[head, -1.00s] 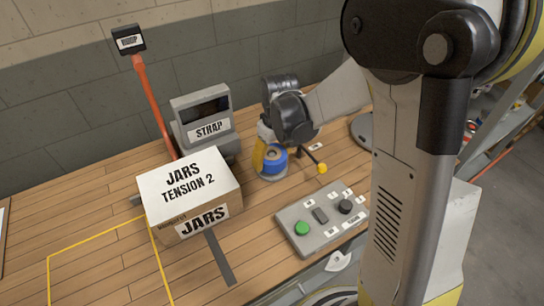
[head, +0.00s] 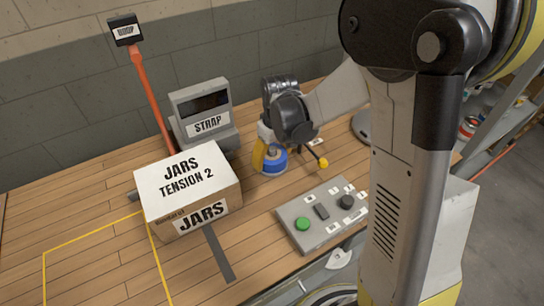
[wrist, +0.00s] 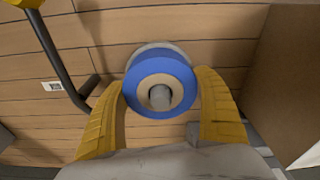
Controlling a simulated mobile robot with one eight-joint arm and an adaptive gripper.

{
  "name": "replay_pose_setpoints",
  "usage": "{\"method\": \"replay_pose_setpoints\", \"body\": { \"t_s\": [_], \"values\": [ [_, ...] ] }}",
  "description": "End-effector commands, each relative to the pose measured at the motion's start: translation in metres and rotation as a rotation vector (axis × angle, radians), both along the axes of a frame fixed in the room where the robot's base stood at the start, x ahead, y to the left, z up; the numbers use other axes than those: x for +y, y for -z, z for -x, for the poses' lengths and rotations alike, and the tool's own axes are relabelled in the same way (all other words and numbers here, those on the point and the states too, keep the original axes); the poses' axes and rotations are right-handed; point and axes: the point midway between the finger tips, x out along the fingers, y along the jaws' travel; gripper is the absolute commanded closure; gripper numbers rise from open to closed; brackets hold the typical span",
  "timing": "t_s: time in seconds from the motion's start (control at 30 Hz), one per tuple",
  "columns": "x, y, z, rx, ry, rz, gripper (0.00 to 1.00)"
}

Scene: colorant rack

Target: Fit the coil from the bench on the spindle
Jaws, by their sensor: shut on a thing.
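The coil is a blue ring with a tan core (wrist: 178,80). It also shows in the head view (head: 276,158), low over the bench beside the crank. The spindle (wrist: 160,97) is a grey peg that shows inside the coil's hole, with a pale round base (wrist: 163,49) behind the coil. My gripper (wrist: 162,85) has its yellow fingers on both sides of the coil and is shut on it. I cannot tell how far down the peg the coil sits.
A crank handle with a yellow knob (head: 323,163) is close right of the coil. A white-topped JARS box (head: 188,180) stands left, the STRAP display (head: 205,110) behind, and a button panel (head: 322,215) in front.

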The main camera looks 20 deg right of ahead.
Motion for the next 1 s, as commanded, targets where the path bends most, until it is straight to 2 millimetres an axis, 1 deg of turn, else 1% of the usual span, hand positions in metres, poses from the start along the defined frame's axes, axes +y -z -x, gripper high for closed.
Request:
{"method": "replay_pose_setpoints", "body": {
  "t_s": [0.03,0.07,0.1,0.33,0.43,0.57,0.8,0.9,1.0],
  "values": [
    [0.000,0.000,0.000,0.000,0.000,0.000,0.13],
    [0.000,0.000,0.000,0.000,0.000,0.000,0.04],
    [0.000,0.000,0.000,0.000,0.000,0.000,0.00],
    [0.000,-0.001,0.000,0.000,0.000,0.000,0.00],
    [0.000,-0.009,0.001,0.000,0.000,0.000,0.00],
    [-0.001,-0.033,0.004,0.000,0.000,0.000,0.00],
    [-0.003,-0.086,0.009,0.000,0.001,0.000,0.00],
    [-0.004,-0.103,0.011,0.000,0.001,0.000,0.00],
    [-0.004,-0.114,0.012,0.000,0.001,0.000,0.00]
  ]
}}
